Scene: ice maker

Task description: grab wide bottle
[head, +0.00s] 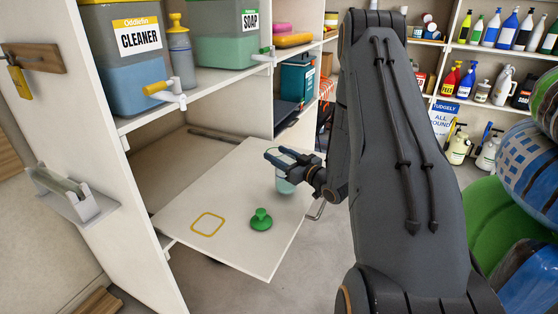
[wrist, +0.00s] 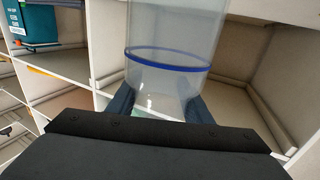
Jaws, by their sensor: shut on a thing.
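The wide bottle (head: 287,184) is a clear, see-through container on or just above the pull-out board, toward its right side in the head view. In the wrist view the bottle (wrist: 168,75) fills the upper middle, upright, with a blue ring around it. My gripper (head: 291,158) reaches it from the right in the head view. In the wrist view its two dark fingers (wrist: 157,104) press on either side of the bottle's lower part. The gripper is shut on the bottle. I cannot tell whether the bottle's base touches the board.
The pull-out board (head: 185,215) holds a green knobbed stopper (head: 261,219) and a yellow square outline (head: 208,224). Above stand a cleaner tank (head: 122,85) and a soap tank (head: 222,50) with taps. A white holder (head: 62,193) juts from the left panel. Rolled bundles (head: 525,165) are at right.

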